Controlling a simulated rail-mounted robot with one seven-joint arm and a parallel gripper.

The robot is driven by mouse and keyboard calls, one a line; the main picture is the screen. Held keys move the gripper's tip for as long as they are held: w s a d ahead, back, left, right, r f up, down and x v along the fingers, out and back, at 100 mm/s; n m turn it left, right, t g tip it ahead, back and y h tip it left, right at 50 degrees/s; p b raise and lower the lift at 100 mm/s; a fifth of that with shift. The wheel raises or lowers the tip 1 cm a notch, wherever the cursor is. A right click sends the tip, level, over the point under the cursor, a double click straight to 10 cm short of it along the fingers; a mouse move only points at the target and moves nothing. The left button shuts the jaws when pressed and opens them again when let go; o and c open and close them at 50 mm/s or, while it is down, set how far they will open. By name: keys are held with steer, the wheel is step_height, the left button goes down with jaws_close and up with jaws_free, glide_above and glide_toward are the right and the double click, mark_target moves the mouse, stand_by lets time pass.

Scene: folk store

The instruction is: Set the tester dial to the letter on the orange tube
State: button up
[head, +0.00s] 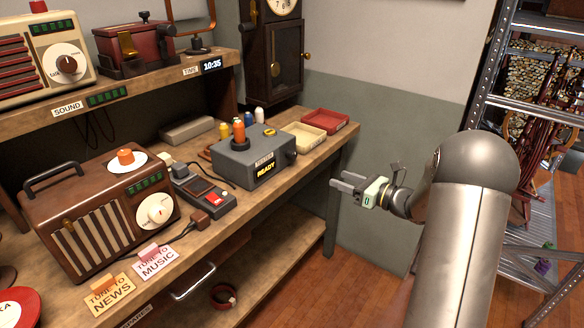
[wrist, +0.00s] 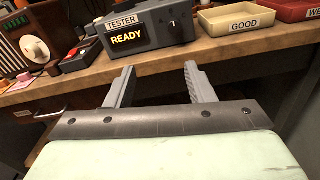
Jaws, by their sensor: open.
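The grey tester (head: 238,168) sits on the workbench, its screen reading READY; it also shows in the wrist view (wrist: 147,42). An orange tube (head: 239,133) stands upright at the tester's top; no letter on it is readable. The tester dial (head: 291,157) is a dark knob at the right of the tester's front. In the wrist view the dial (wrist: 172,22) shows small with a light mark; the letters around it are too small to read. My gripper (head: 343,184) is open and empty, off the bench's front edge, apart from the tester and dial.
A cream GOOD tray (head: 303,143) and a red tray (head: 325,121) stand right of the tester. Yellow, blue and white tubes are behind it. A radio (head: 100,215) and a small device (head: 203,198) stand left. A metal shelf (head: 480,95) is at right. Air before the bench is free.

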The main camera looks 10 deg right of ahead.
steer(key=w+d+f+m, duration=0.1)
steer(key=d, duration=0.1)
steer(key=t+p, duration=0.1)
glide_toward(295, 157)
steer(key=x, duration=0.8)
steer(key=shift+r, duration=0.1)
steer(key=c, duration=1)
